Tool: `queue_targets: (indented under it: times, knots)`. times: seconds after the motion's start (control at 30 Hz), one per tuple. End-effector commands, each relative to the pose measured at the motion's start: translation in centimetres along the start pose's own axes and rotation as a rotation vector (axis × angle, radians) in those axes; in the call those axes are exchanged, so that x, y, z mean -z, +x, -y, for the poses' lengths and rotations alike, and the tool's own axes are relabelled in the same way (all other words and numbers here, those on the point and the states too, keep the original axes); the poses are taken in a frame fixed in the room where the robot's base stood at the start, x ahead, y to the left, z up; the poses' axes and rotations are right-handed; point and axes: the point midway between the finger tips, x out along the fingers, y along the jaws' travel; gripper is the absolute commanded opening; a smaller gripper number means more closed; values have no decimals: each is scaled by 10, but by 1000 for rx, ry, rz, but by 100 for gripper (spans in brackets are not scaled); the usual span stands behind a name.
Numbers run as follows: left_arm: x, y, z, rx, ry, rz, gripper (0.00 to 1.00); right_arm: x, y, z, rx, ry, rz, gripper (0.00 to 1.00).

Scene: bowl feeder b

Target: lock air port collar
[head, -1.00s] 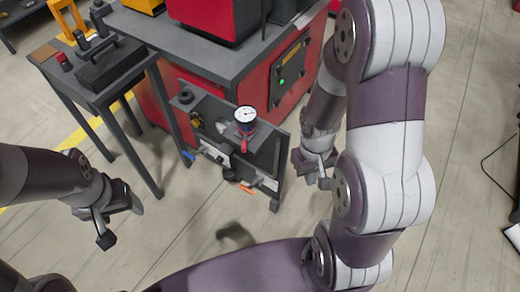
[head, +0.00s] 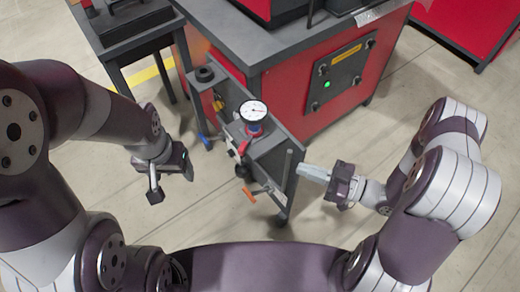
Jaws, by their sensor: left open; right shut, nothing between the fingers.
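The grey panel unit (head: 270,158) stands in the middle of the head view and carries several fittings. A round white-faced gauge (head: 254,110) sits on top, with a red and blue fitting (head: 255,130) under it. A red lever (head: 243,148), a black knob (head: 241,172), a blue handle (head: 206,141) and an orange handle (head: 249,195) are on its near side. I cannot tell which part is the air port collar. My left gripper (head: 171,180) is open and empty, left of the panel and apart from it. My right gripper (head: 312,172) is shut and empty, just right of the panel.
A red machine cabinet (head: 345,80) with a grey top and a green-lit box (head: 335,75) stands behind the panel. A dark table (head: 130,45) stands at the upper left. The floor (head: 225,225) in front of the panel is clear.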

Motion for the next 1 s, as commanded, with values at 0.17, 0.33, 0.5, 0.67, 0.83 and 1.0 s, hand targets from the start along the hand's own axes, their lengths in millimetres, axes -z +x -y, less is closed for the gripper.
queue_targets:
  times: [0.17, 0.33, 0.5, 0.67, 0.83, 1.0]
  knots:
    - [0, 0, 0, 0, 0, 0, 69, 0, 3, 0, 0, 0, 2, 0]
    - [0, 3, 0, 0, 0, 0, 69, -1, 25, 1, 6, 0, 4, 0]
    - [-1, 6, 0, 0, 0, 0, 69, -2, 63, 1, 7, -1, 4, 0]
    - [-1, 10, 0, 0, 0, 0, 69, -2, 97, 1, 6, -1, 3, 0]
    - [-2, 13, 0, 0, 0, 0, 69, -2, 125, 0, 3, -1, 3, 0]
    - [-2, 14, 0, 0, 0, 0, 69, -1, 138, 0, 0, -1, 4, 0]
